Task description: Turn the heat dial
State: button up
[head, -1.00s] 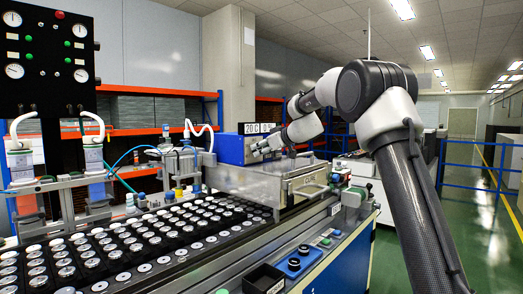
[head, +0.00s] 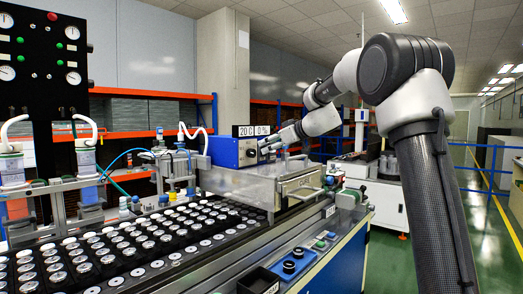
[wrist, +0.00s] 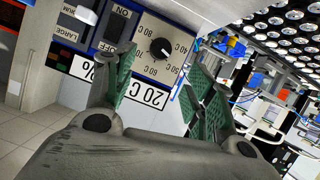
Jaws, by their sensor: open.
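The panel is on a blue box (head: 226,151) in the head view. A display (wrist: 150,95) reading 20 C shows below the dial in the wrist view. My gripper (wrist: 160,84) is open and empty, with green-padded fingers to either side of the dial in the picture and apart from it. In the head view my gripper (head: 267,148) is just right of the box's face.
An ON/OFF switch (wrist: 110,35) sits beside the dial, near the left finger in the wrist view. A metal housing (head: 240,184) stands in front of the box. Rows of speaker parts (head: 120,245) fill the bench at left. Green floor lies open at right.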

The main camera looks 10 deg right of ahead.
jog(key=v, duration=0.3)
